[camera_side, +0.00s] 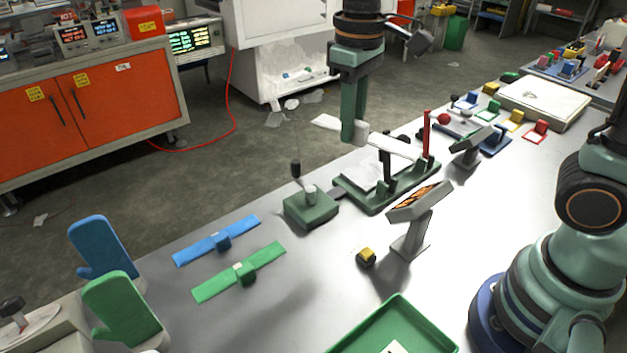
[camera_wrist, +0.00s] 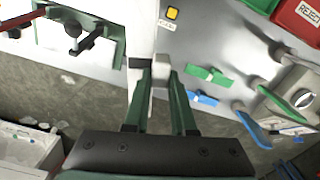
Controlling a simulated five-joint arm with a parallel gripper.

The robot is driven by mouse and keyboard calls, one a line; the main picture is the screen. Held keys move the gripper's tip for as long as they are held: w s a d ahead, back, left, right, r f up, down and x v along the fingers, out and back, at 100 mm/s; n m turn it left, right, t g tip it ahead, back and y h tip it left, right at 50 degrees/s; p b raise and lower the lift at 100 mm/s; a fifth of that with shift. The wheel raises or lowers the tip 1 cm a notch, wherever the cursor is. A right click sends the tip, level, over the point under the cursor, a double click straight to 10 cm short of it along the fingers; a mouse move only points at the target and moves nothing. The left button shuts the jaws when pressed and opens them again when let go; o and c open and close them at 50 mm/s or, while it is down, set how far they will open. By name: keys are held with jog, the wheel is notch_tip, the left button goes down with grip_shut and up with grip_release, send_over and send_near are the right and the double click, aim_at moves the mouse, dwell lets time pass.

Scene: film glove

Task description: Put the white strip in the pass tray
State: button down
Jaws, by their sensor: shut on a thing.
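The white strip (camera_side: 395,147) is a flat pale piece beside my gripper (camera_side: 353,140) in the side view. It reaches right from the fingertips over a green fixture (camera_side: 385,197). I cannot tell whether it touches the fixture's posts. In the wrist view the strip (camera_wrist: 142,30) runs up from my gripper (camera_wrist: 158,72), which is shut on its near end. A green tray (camera_side: 366,333) with a white label lies at the bottom edge of the side view, partly cut off. A green tray edge (camera_wrist: 262,4) also shows in the wrist view. Its label cannot be read.
A red tray (camera_wrist: 297,17) marked REJECT lies right in the wrist view. A tilted screen on a stand (camera_side: 418,205), a small yellow-topped button (camera_side: 366,257) and a green block with a knob (camera_side: 311,208) stand near the fixture. Blue and green gloves (camera_side: 125,310) stand left. The table's front middle is clear.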

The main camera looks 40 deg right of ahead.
jog(key=s+a+m, duration=0.8)
jog(key=m, duration=1.3)
send_over(378, 347)
jog(key=a, duration=0.2)
notch_tip(378, 347, down, 3)
jog(key=f, duration=1.9)
jog(key=shift+s+d+f, duration=0.2)
jog(key=shift+s+f, duration=0.05)
jog(key=shift+s, duration=0.05)
jog(key=shift+f, duration=0.15)
jog(key=c, duration=0.7)
grip_release()
jog(key=shift+c, duration=0.2)
